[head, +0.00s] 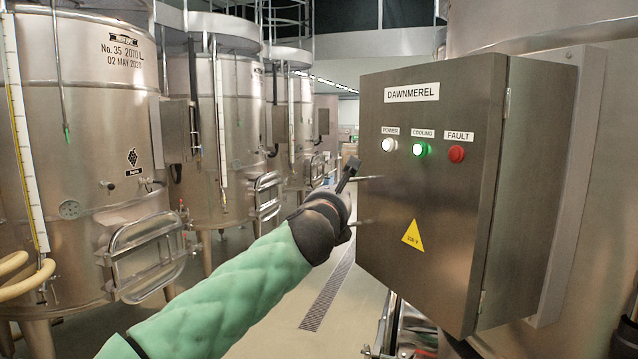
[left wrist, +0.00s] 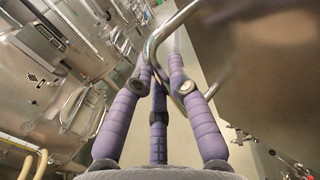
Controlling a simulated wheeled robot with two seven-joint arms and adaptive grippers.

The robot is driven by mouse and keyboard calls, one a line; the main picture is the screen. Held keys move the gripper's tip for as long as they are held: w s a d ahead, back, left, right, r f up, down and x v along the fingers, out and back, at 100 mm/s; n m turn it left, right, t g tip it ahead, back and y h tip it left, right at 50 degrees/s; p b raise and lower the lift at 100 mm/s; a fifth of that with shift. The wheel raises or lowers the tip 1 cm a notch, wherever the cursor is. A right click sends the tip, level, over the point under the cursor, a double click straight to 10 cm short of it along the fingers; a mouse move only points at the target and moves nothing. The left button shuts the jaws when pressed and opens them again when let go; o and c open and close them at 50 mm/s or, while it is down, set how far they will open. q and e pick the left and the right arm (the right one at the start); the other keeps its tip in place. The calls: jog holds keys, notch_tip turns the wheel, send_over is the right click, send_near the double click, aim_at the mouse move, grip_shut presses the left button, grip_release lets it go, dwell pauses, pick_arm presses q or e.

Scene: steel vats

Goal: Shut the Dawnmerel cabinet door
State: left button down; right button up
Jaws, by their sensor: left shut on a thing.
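The steel Dawnmerel cabinet (head: 535,180) is on the right in the head view. Its door (head: 445,200) faces me, with hinges along its right edge. From here I cannot tell whether its left edge is flush or ajar. Metal handle posts (head: 368,179) stick out at the left edge. My left gripper (head: 350,178) is at this handle. In the left wrist view its purple fingers (left wrist: 160,85) are shut on the bent metal handle (left wrist: 152,45), and the door (left wrist: 260,60) fills the right side. The right gripper is not in view.
Large steel vats (head: 90,130) stand in a row on the left, with a yellow hose (head: 30,280) at the lower left. A floor drain (head: 328,298) runs along the open aisle. Pipe fittings (head: 405,325) are below the cabinet.

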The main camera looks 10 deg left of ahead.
aim_at(358, 192)
pick_arm(q)
jog(key=shift+m+h, duration=0.3)
jog(key=shift+h, duration=0.2)
jog(key=w+d+p, duration=0.2)
jog(key=w+d, duration=0.1)
jog(key=w, duration=0.1)
jog(key=shift+d+r+p, duration=0.15)
jog(key=shift+d+p, duration=0.2)
jog(key=shift+s, duration=0.1)
jog(key=c, duration=1.3)
grip_release()
jog(key=shift+c, duration=0.2)
jog(key=shift+o, duration=0.7)
jog(key=shift+w+d, duration=0.3)
jog(key=shift+s+a, duration=0.15)
jog(key=s+a, duration=0.1)
jog(key=s, duration=1)
jog(key=shift+s+a, duration=0.35)
jog(key=shift+a, duration=0.05)
